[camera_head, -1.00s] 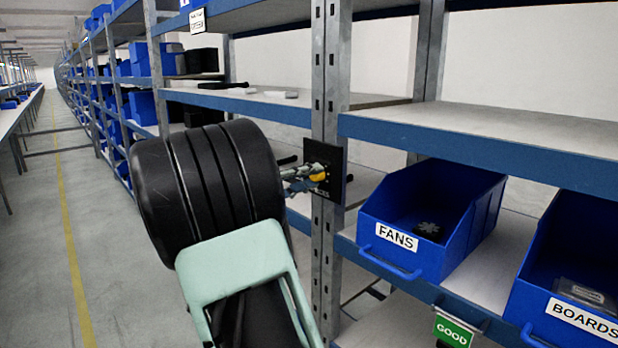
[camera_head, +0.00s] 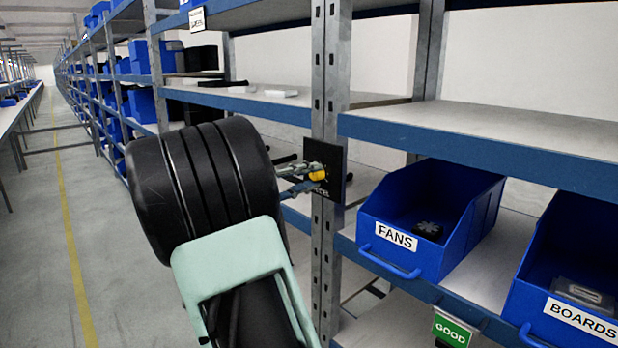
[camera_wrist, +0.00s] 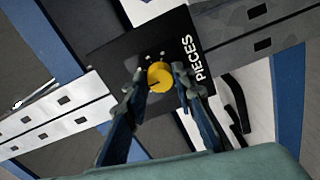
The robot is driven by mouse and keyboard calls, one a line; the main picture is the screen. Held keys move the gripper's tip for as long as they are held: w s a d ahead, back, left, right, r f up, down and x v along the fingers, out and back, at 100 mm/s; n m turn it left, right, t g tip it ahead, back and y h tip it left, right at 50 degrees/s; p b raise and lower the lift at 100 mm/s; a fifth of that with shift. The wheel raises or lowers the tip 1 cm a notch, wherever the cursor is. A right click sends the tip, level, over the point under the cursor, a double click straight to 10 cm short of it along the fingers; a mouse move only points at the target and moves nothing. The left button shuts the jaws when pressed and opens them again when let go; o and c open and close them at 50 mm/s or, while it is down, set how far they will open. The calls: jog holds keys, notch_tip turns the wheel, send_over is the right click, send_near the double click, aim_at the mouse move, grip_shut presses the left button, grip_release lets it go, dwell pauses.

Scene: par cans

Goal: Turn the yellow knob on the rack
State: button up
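The yellow knob (camera_wrist: 160,77) sits on a black panel (camera_wrist: 128,50) with white dots around the knob and the word PIECES. The panel is fixed to the grey rack post, and the knob (camera_head: 317,175) also shows in the head view. My gripper (camera_wrist: 158,88) has its two fingers on either side of the knob, spread apart by about the knob's width. In the head view my gripper (camera_head: 312,178) reaches the panel from the left. Whether both fingertips press on the knob is hard to tell. A dark pointer line shows on the knob's face.
A blue FANS bin (camera_head: 410,250) and a blue BOARDS bin (camera_head: 560,290) stand on the shelf right of the post. A green GOOD label (camera_head: 453,331) hangs below. The aisle (camera_head: 110,230) at the left is clear.

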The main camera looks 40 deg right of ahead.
jog(key=o, duration=0.4)
jog(key=a, duration=1.2)
jog(key=shift+s, duration=0.45)
